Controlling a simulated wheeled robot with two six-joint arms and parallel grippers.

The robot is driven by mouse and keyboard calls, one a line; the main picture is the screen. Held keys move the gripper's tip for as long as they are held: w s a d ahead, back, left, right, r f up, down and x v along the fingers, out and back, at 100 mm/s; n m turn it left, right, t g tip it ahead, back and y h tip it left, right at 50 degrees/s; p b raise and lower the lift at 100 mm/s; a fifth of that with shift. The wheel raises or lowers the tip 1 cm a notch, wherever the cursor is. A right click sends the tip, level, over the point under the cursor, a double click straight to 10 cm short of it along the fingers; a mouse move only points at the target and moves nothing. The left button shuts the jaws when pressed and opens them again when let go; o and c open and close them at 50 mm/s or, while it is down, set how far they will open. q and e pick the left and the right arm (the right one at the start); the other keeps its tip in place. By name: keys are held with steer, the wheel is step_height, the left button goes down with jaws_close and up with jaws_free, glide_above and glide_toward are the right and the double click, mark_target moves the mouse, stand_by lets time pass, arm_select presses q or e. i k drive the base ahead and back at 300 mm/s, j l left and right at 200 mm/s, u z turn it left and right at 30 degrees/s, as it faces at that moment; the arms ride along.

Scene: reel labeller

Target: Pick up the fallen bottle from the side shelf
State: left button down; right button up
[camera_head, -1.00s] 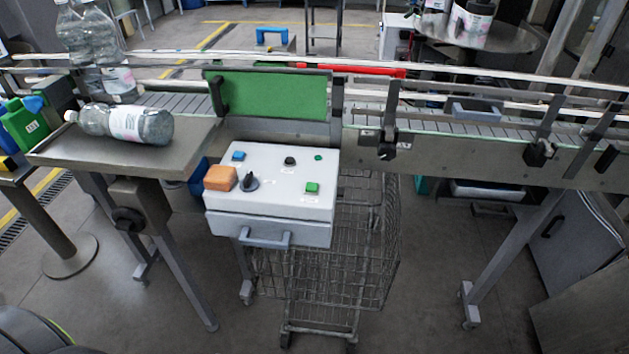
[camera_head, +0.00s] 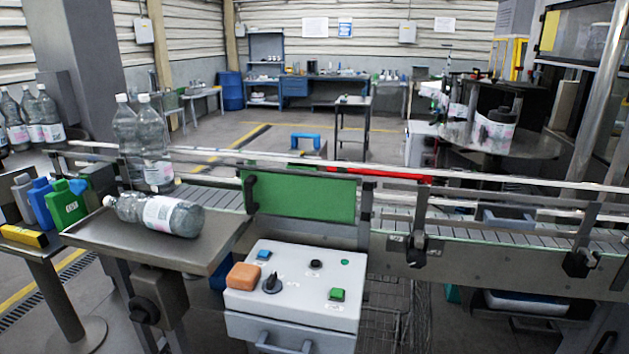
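The fallen bottle (camera_head: 172,215) lies on its side on the grey side shelf (camera_head: 128,240), at the left of the head view. It is clear plastic with a white and pink label, its white cap pointing left and its base right. The shelf is a flat metal plate in front of the conveyor. Neither of my grippers shows in the view.
Two upright bottles (camera_head: 154,145) stand on the conveyor (camera_head: 480,236) just behind the shelf. A control box (camera_head: 295,290) with an orange block is right of the shelf. Coloured jugs (camera_head: 65,203) stand left. A green panel (camera_head: 300,196) rises behind the box.

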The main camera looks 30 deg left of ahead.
mark_target(175, 216)
steer(key=u, duration=1.75)
steer(key=l, duration=0.1)
